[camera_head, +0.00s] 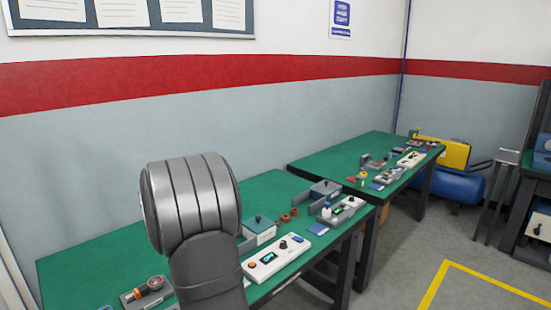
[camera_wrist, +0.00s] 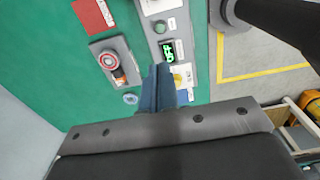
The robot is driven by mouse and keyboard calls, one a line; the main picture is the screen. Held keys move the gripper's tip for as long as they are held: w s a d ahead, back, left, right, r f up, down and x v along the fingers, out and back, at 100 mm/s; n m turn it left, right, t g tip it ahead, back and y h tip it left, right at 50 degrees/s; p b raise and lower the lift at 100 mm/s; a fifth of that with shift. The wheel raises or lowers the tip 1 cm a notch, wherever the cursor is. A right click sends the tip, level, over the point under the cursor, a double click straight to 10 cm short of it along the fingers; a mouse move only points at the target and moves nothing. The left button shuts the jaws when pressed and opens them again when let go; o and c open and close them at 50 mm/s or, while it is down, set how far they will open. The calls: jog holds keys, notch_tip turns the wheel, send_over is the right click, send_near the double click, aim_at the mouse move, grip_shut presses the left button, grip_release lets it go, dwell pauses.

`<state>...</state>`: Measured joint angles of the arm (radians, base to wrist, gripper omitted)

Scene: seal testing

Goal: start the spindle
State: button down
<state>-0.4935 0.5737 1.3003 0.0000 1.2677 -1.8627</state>
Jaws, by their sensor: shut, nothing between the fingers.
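In the wrist view, my gripper (camera_wrist: 160,72) is shut and empty, its blue fingers together over the green bench. A light grey control panel (camera_wrist: 190,18) lies just beyond the fingertips. It carries a green round button (camera_wrist: 171,24), a lit green display (camera_wrist: 174,50) that seems to read OFF, and a yellowish part (camera_wrist: 184,76) beside the fingers. The fingers cover part of the panel; I cannot tell whether they touch it. No spindle can be made out for certain. In the head view, my arm hides the gripper and part of the bench.
Left of the panel is a grey unit with a red-ringed round part (camera_wrist: 110,60), and a red card (camera_wrist: 93,14). In the head view, a white control box (camera_head: 277,258) stands right of my arm. A second bench (camera_head: 350,150) holds more devices.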

dwell(0.4)
notch_tip(320, 180, down, 7)
jog(key=s+n+t, duration=0.1)
jog(key=n+t, duration=0.8)
jog(key=n, duration=0.8)
jog(key=shift+s, duration=0.2)
jog(key=shift+f, duration=0.1)
jog(key=shift+f, duration=4.4)
jog(key=shift+f, duration=0.1)
jog(key=shift+f, duration=0.3)
